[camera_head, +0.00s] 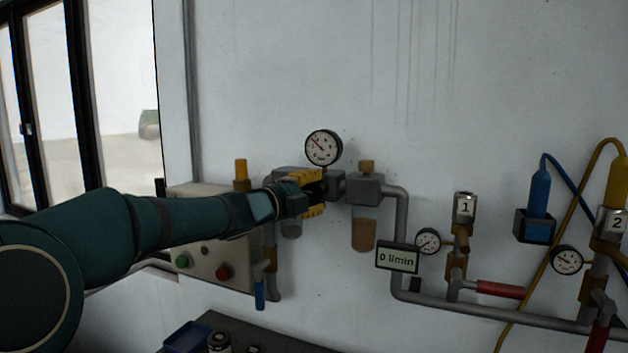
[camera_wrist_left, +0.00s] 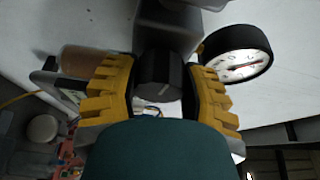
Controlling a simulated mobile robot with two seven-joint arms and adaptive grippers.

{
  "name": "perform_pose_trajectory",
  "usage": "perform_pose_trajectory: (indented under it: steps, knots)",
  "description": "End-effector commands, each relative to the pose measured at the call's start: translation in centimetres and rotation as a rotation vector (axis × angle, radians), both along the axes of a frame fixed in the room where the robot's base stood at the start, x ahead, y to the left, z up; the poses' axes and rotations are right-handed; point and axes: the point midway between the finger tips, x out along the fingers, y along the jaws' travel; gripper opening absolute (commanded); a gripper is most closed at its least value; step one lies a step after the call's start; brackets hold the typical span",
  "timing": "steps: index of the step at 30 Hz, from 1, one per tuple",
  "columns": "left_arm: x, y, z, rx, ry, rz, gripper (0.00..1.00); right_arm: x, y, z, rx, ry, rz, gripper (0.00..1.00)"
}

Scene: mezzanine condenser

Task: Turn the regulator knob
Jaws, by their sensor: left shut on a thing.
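The regulator knob (camera_wrist_left: 158,77) is a dark ribbed cylinder with a pale mark, on the front of a grey regulator body. My left gripper (camera_wrist_left: 165,86) has its yellow fingers on either side of the knob and is shut on it. In the head view the left gripper (camera_head: 314,192) reaches in from the left, and its fingers hide most of the knob. A round white pressure gauge (camera_head: 323,147) with a red needle sits just above the regulator; it also shows in the left wrist view (camera_wrist_left: 237,62). My right gripper is not in view.
A filter bowl (camera_head: 362,234) hangs right of the regulator, above a display reading 0 l/min (camera_head: 397,257). A grey control box (camera_head: 205,262) with green and red buttons is at left. Grey pipe (camera_head: 490,314) runs right. A dark bench (camera_head: 265,338) lies below.

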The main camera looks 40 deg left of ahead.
Motion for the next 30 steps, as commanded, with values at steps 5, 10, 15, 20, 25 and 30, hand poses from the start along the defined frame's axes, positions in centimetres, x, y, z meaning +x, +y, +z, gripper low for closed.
perform_pose_trajectory:
  steps: [5, 10, 15, 20, 25, 30]
  knots:
    - [0.0, 0.0, 0.6, 0.161, 0.051, 0.001, 0.08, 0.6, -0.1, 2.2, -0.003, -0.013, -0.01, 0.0]
    - [0.0, 0.0, 0.6, 0.314, 0.1, 0.0, 0.08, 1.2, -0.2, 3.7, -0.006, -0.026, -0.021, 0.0]
    - [0.0, -0.1, 0.6, 0.468, 0.148, -0.001, 0.08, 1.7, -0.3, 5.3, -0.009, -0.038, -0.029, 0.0]
    - [0.0, -0.1, 0.6, 0.613, 0.194, 0.0, 0.08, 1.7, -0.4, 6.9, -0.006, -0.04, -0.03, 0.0]
    - [0.0, -0.1, 0.6, 0.767, 0.243, 0.0, 0.08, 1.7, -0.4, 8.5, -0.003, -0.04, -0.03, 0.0]
    - [0.0, -0.2, 0.6, 0.921, 0.291, -0.001, 0.08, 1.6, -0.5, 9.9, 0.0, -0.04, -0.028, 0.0]
